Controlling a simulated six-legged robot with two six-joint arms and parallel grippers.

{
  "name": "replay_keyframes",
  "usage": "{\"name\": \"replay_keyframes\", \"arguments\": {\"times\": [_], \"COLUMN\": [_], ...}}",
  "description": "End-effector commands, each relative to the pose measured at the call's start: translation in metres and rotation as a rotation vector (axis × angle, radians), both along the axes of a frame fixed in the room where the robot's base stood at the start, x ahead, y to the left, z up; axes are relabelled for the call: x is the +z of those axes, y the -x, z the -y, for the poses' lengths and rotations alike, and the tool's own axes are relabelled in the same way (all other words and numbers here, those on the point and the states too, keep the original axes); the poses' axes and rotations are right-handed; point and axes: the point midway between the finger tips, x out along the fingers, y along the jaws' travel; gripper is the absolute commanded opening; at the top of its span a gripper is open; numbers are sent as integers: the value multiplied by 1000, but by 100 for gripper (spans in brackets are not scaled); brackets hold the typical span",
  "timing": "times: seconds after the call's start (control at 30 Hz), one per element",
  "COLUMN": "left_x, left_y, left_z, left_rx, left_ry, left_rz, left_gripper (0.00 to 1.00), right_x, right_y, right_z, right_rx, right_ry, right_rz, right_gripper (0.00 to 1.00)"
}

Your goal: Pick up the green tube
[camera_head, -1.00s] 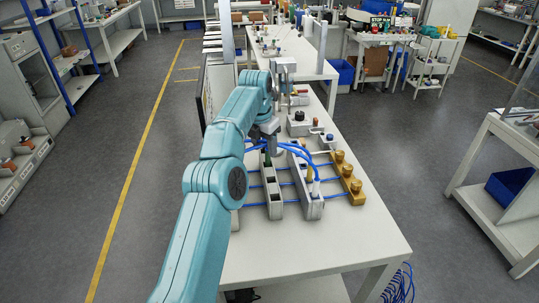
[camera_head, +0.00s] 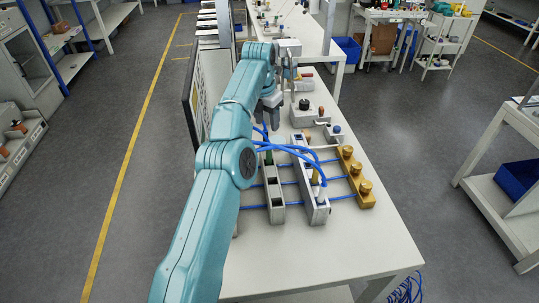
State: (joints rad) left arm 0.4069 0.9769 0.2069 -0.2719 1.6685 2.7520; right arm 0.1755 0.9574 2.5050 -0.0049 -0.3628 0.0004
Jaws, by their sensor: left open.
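The green tube (camera_head: 269,158) is small and dark green. It stands at the far end of a grey slotted block (camera_head: 278,214) on the white table, partly hidden by blue cables and my left arm. My left gripper (camera_head: 275,127) is open, with its grey fingers pointing down. In the picture it is just above and slightly right of the tube, and apart from it. Whether it is directly over the tube cannot be told. My right gripper is not in view.
Blue cables (camera_head: 285,146) arch close to the tube. A second grey block (camera_head: 318,214) and a block with brass knobs (camera_head: 367,203) stand to the right. A grey device with a black knob (camera_head: 304,104) is farther back. The table's front (camera_head: 300,265) is clear.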

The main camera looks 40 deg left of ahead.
Motion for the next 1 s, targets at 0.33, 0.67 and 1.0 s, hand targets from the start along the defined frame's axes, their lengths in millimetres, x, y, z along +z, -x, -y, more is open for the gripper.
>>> {"name": "replay_keyframes", "arguments": {"times": [0.33, 0.67, 1.0], "left_x": [-61, -105, -150], "left_y": [-5, -14, -20], "left_z": [1, -1, -8], "left_rx": [3, 3, 2], "left_ry": [-2, -2, 0], "left_rz": [6, 6, 3], "left_gripper": [50, 50, 50], "right_x": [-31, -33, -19], "right_y": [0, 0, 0], "right_z": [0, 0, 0], "right_rx": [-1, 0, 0], "right_ry": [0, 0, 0], "right_rz": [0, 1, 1], "right_gripper": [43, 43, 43]}}
